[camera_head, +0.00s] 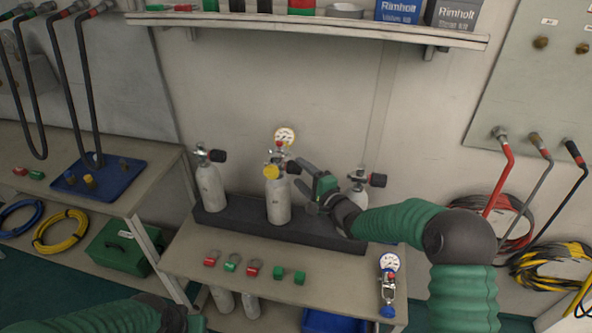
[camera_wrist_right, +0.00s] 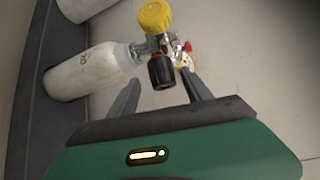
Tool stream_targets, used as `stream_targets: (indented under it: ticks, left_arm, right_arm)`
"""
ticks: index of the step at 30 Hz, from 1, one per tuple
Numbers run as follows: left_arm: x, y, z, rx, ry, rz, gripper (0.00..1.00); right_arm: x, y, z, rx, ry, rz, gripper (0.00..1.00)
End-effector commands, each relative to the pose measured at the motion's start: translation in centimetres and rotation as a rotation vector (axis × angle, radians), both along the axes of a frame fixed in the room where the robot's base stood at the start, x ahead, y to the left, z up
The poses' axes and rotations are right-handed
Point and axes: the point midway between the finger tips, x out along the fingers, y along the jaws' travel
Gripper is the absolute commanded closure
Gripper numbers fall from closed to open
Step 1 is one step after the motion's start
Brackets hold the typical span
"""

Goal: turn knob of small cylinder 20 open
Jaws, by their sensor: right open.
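Three small pale cylinders stand in a dark rack (camera_head: 240,224). The middle cylinder (camera_head: 278,202) has a valve with a yellow cap (camera_head: 271,171), a black knob (camera_head: 293,167) and a gauge (camera_head: 285,137) at its top. My right gripper (camera_head: 299,175) is open, just right of the middle valve. In the wrist view the black knob (camera_wrist_right: 162,71) lies between or just beyond its fingertips, with no clear contact.
The left cylinder (camera_head: 210,187) and right cylinder (camera_head: 357,192) flank it, each with a black knob. Red and green fittings (camera_head: 232,263) lie on the bench front. A shelf (camera_head: 300,27) runs above.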

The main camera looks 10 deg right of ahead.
Motion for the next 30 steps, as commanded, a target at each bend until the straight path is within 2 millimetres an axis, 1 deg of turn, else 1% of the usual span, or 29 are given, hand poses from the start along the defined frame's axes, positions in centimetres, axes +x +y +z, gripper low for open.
stream_targets:
  ticks: [1, 3, 6, 9, 15, 28, 30]
  left_arm:
    - [0.0, 0.0, -0.1, 0.0, 0.0, 0.0, 0.64]
    - [0.0, 0.0, -0.2, 0.0, 0.0, 0.0, 0.64]
    - [0.0, 0.0, -0.2, 0.0, 0.0, 0.0, 0.64]
    - [0.0, 0.0, -0.2, 0.0, 0.0, -0.001, 0.64]
    - [0.0, 0.0, -0.2, 0.0, 0.0, -0.001, 0.64]
    - [0.0, 0.0, -0.2, 0.0, 0.0, 0.0, 0.64]
    - [0.0, 0.0, -0.2, 0.0, 0.0, 0.0, 0.64]
  right_arm:
    - [0.9, 0.4, -0.2, 0.0, -0.001, 0.0, 0.42]
    - [1.9, 0.8, -0.3, 0.0, -0.001, 0.0, 0.42]
    - [2.8, 1.1, -0.3, 0.002, 0.0, -0.002, 0.42]
    - [3.2, 1.3, -0.4, 0.002, 0.0, -0.002, 0.42]
    - [3.2, 1.5, -0.3, 0.0, 0.0, -0.002, 0.42]
    - [3.1, 1.5, -0.4, -0.001, 0.001, -0.001, 0.98]
    - [3.1, 1.4, -0.4, -0.001, 0.002, -0.002, 1.0]
